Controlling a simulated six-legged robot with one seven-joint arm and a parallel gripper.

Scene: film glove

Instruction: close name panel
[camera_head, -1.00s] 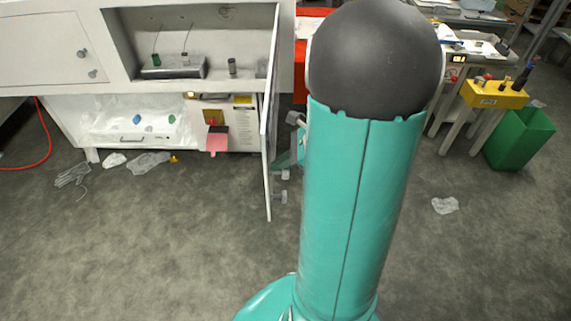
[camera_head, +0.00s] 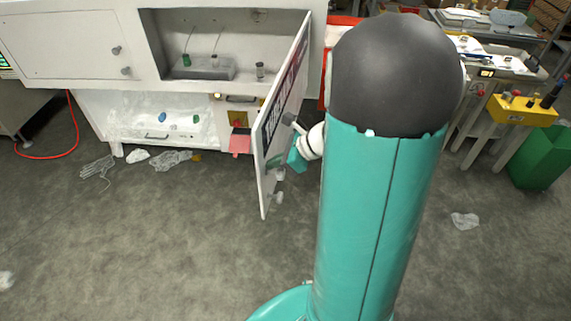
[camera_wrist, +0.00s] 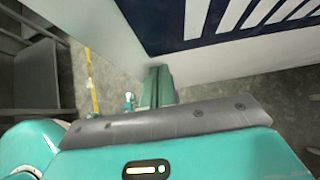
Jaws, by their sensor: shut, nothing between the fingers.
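The name panel (camera_head: 286,92) is a white door with a dark blue strip of white lettering. It stands partly open at the right side of the cabinet opening, its outer face turned toward my arm. In the wrist view the panel (camera_wrist: 215,66) fills the upper right, with its lettering large and close. My gripper (camera_head: 295,160) is at the lower part of the panel's outer face, partly hidden by my arm. In the wrist view its teal fingers (camera_wrist: 156,86) are together and empty, by the panel's white surface. Whether they touch it is not clear.
The cabinet recess (camera_head: 220,35) holds a grey block (camera_head: 206,68) and small bottles. A white door (camera_head: 65,45) with knobs is shut at left. Crumpled plastic (camera_head: 172,160) and gloves (camera_head: 97,172) lie on the floor. A green bin (camera_head: 540,157) stands at right. The front floor is mostly clear.

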